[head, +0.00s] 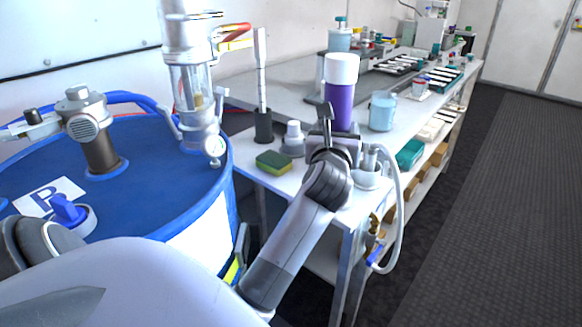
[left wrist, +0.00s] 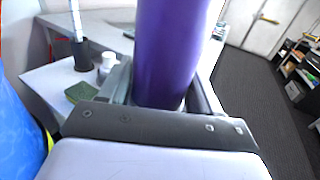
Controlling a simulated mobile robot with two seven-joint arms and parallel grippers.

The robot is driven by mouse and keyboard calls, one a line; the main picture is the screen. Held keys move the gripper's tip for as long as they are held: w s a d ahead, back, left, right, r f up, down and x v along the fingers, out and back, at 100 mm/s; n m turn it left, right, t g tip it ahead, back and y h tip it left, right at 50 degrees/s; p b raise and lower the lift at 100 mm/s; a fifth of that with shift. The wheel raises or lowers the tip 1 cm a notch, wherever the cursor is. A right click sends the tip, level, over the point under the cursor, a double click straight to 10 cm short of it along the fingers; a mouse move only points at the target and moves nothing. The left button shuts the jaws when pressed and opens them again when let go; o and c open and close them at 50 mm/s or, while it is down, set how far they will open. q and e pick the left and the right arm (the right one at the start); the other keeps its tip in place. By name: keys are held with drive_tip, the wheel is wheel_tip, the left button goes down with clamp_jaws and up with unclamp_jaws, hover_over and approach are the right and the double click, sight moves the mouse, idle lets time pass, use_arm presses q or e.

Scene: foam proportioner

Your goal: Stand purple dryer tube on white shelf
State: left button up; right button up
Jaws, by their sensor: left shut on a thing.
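The purple dryer tube (head: 340,105) with a white cap stands upright in my left gripper (head: 332,138). The jaws are shut around its lower part. In the left wrist view the tube (left wrist: 172,50) rises between the gripper's fingers (left wrist: 160,95), its foot hidden by the gripper. The tube is over the near end of a white bench top (head: 408,113); I cannot tell whether it touches it. A white lower shelf (head: 428,174) runs under the bench. My right gripper is not in view.
Near the tube are a green sponge (head: 273,162), a small white bottle (head: 293,137), a dark-based stand (head: 264,125) and a light-blue beaker (head: 382,110). A hose (head: 401,220) hangs at the bench's right edge. A blue drum (head: 150,165) stands left; open floor (head: 500,200) lies right.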

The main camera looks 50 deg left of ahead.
use_arm(q)
drive_tip(key=w+a+r+n+g+y+b, duration=0.25)
drive_tip(key=a+r+n+g+y, duration=0.2)
drive_tip(key=a+r, duration=0.55)
wheel_tip(320, 180, down, 21)
drive_tip(key=b, duration=0.2)
drive_tip(key=shift+a, duration=0.4)
drive_tip(key=shift+f+b, duration=0.1)
drive_tip(key=shift+b, duration=0.3)
drive_tip(key=o, duration=1.4)
drive_tip(key=shift+c, duration=0.2)
